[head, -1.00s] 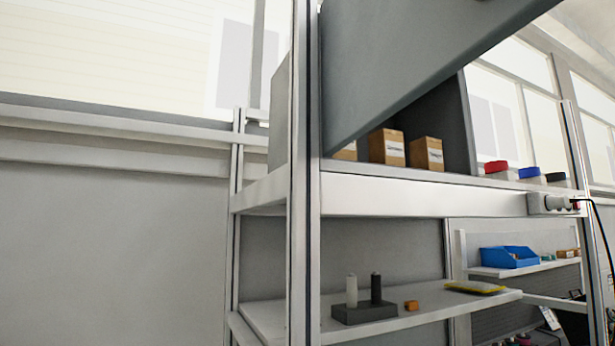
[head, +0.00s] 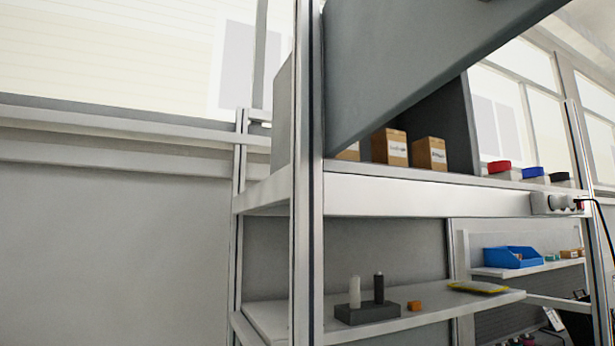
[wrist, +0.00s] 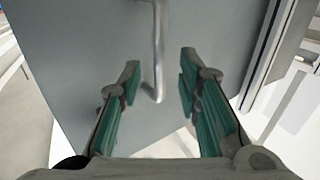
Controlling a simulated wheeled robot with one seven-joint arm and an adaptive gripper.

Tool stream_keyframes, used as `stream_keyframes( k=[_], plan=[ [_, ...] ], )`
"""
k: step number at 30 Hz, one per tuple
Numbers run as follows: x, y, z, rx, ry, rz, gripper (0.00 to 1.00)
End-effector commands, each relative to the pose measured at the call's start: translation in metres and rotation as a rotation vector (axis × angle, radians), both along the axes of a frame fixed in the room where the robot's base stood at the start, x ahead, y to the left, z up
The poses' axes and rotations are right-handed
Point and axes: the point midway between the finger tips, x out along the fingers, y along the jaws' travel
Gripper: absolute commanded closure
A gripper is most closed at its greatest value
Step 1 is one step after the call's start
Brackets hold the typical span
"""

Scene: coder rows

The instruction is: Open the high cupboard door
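The high cupboard door (head: 410,60) is a grey panel at the top of the head view. It stands swung open, and boxes on the cupboard floor show below its slanting lower edge. In the wrist view the door (wrist: 90,60) fills the upper middle, with a pale bar handle (wrist: 158,50) on it. My gripper (wrist: 160,82) is open, with green-padded fingers apart on either side of the handle's lower end. Neither finger visibly touches it; I cannot tell how deep the handle sits between them. My gripper is not clearly visible in the head view.
An upright metal post (head: 308,180) stands at the cupboard's near corner. Brown boxes (head: 390,147) stand inside the cupboard. Red, blue and black-lidded containers (head: 533,174) stand to the right. A lower shelf (head: 430,318) holds a dark block with two cylinders (head: 367,312).

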Motion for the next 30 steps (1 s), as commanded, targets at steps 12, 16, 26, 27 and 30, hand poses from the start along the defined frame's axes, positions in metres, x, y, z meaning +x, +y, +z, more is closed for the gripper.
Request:
stream_keyframes(
  k=[12, 16, 26, 27, 30],
  plan=[
    [-0.025, 0.023, 0.0, 0.0, 0.0, 0.0, 0.69],
    [-0.025, 0.023, 0.0, 0.001, 0.001, 0.0, 0.69],
    [-0.025, 0.023, 0.0, 0.001, 0.001, 0.0, 0.69],
    [-0.025, 0.023, 0.0, 0.001, 0.001, 0.0, 0.69],
    [-0.025, 0.023, 0.0, 0.0, 0.0, 0.0, 0.69]
  ],
)
